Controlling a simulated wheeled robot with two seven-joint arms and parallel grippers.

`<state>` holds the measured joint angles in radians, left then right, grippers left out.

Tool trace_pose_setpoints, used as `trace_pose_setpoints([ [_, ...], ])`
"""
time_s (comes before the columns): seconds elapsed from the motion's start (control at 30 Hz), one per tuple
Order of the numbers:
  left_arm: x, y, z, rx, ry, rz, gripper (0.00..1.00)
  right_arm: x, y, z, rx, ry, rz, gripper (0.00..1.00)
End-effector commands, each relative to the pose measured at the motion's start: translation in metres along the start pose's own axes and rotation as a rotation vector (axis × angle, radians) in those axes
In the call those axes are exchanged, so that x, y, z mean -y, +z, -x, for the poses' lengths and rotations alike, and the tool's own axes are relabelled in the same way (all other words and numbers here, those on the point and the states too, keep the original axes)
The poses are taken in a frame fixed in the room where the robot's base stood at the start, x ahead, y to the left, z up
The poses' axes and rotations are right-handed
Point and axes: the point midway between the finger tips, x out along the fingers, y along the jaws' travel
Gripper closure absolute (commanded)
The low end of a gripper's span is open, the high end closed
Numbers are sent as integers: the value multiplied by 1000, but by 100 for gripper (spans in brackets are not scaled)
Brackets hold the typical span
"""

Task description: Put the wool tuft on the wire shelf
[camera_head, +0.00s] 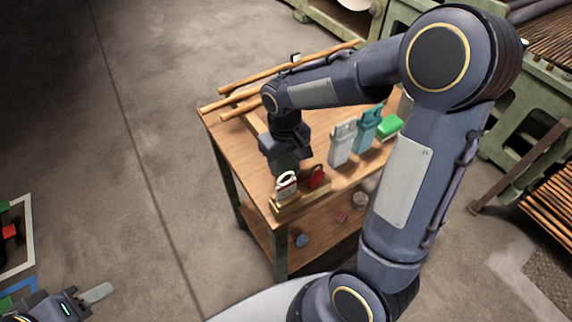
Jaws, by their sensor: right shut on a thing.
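My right gripper (286,164) points down over the near left part of the wooden table, just above a small wooden stand. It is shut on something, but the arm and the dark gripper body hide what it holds. I cannot make out a wool tuft for sure, nor a wire shelf. My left gripper (95,294) is at the bottom left, over the floor and away from the table.
The table (232,146) bears wooden rods (250,78), a white padlock-like thing (287,192), a red one (317,177), a pale holder (342,146), a teal holder (367,132) and a green block (390,126). Several small things lie below. Green metal benches stand behind.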

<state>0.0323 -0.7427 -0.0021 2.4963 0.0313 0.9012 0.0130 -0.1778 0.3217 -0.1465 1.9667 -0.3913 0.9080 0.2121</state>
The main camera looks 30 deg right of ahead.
Motion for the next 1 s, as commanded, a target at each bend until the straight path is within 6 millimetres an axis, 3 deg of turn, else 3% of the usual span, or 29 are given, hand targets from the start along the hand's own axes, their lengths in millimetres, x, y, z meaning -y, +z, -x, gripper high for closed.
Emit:
trace_pose_setpoints([
  [0.17,0,0,-1,0,0,0,64,0,0,-22,1,1,0,72],
  [0.53,2,2,-4,0,0,0,64,0,0,-28,0,0,0,72],
  [0.57,2,2,-3,0,0,0,64,0,0,-28,0,0,0,49],
  [0.7,1,1,-2,0,0,0,64,0,0,-26,0,0,0,31],
  [1.0,1,1,-2,0,0,0,64,0,0,-25,0,0,0,29],
])
